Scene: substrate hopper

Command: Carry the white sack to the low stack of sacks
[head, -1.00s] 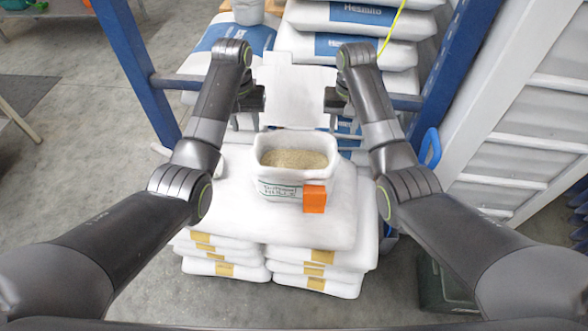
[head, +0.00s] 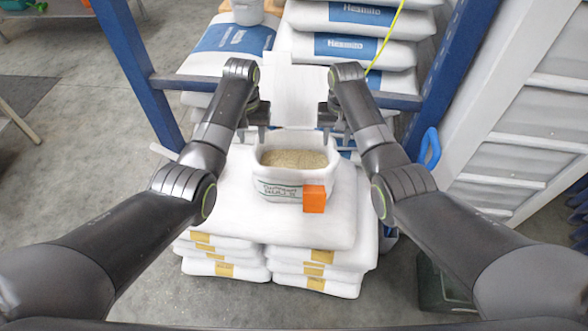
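The low stack of sacks (head: 235,205) is in front, several white sacks with tan labels. On it stands an open white bag (head: 281,190) of grainy material with green print.
A taller stack of Hesmito sacks (head: 350,50) stands behind. Blue posts (head: 138,70) flank the left and right, joined by a blue bar. A white slatted panel (head: 515,125) closes the right side.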

